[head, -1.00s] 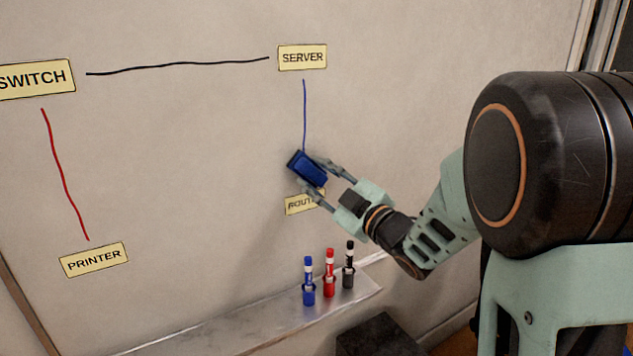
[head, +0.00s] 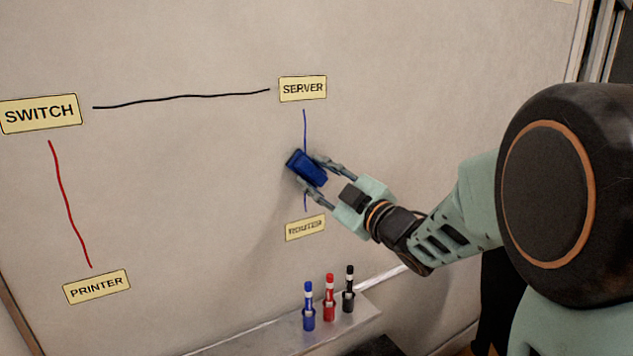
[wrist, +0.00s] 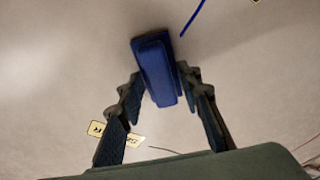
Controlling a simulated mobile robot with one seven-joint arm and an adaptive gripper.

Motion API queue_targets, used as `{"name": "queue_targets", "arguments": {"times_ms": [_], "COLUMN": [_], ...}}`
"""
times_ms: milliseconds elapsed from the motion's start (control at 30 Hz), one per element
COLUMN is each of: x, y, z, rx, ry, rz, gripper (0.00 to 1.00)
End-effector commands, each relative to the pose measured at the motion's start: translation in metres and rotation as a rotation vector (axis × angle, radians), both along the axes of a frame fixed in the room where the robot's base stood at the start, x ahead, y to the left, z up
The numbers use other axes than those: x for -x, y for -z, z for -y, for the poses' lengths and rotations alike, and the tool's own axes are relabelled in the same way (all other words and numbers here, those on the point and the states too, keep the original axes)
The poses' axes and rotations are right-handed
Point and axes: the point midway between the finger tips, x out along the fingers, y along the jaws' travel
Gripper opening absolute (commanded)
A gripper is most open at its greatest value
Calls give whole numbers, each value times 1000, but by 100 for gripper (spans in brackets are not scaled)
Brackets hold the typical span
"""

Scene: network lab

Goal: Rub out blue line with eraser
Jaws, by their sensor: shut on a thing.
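The blue line (head: 304,125) runs on the whiteboard from below the SERVER label (head: 303,88) toward the ROUTER label (head: 305,228). It shows above and below the blue eraser (head: 306,168), which hides its middle. My gripper (head: 311,171) is shut on the eraser, one finger on each side, and holds it tilted in front of the line. In the wrist view the eraser (wrist: 157,70) sits between my fingers, and part of the blue line (wrist: 192,17) shows at its upper right. I cannot tell whether the eraser touches the board.
A black line (head: 180,98) joins the SWITCH label (head: 40,113) to SERVER. A red line (head: 68,205) runs down to the PRINTER label (head: 97,287). Blue (head: 309,308), red (head: 329,299) and black (head: 348,290) markers stand on the ledge (head: 270,335) below.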

Motion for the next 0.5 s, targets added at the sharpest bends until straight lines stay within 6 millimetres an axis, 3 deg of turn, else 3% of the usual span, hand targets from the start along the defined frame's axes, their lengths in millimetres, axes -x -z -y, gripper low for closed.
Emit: {"name": "queue_targets", "arguments": {"times_ms": [500], "x": [1], "y": [-35], "z": [-1], "rx": [-2], "ry": [-3], "rz": [4], "gripper": [13]}}
